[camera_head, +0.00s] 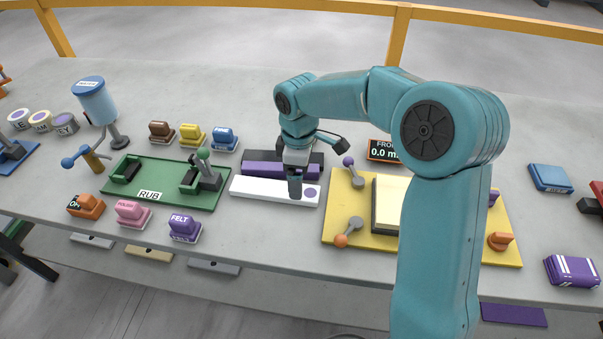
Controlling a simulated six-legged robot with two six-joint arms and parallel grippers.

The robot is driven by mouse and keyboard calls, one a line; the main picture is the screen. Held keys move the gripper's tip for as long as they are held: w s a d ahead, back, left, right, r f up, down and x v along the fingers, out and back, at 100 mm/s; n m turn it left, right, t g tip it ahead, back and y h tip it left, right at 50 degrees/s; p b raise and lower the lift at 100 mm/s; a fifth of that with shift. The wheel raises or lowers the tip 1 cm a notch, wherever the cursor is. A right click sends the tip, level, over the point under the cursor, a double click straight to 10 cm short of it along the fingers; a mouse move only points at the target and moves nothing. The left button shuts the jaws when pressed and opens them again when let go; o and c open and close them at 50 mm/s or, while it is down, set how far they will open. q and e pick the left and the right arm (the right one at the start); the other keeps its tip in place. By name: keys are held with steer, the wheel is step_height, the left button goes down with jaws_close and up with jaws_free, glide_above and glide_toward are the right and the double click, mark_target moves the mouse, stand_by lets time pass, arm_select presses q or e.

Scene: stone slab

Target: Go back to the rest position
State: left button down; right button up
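My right arm comes in from the lower right and reaches over the stone slab (265,85). My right gripper (295,192) points down at the white bar with a purple dot (262,188). Its fingers look close together, but I cannot tell if they are shut, hold something or touch the bar. My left arm and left gripper are not in view.
Left of the gripper is a green RUB tray (155,198) with clamps. A purple and dark block (262,168) lies behind it. Right is a yellow board (340,205) with knobs, partly hidden by my arm. Several coloured stamps and a blue-topped dispenser (97,104) stand left.

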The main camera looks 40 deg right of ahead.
step_height(320, 180, up, 3)
steer(key=shift+p, duration=0.7)
steer(key=shift+r, duration=0.1)
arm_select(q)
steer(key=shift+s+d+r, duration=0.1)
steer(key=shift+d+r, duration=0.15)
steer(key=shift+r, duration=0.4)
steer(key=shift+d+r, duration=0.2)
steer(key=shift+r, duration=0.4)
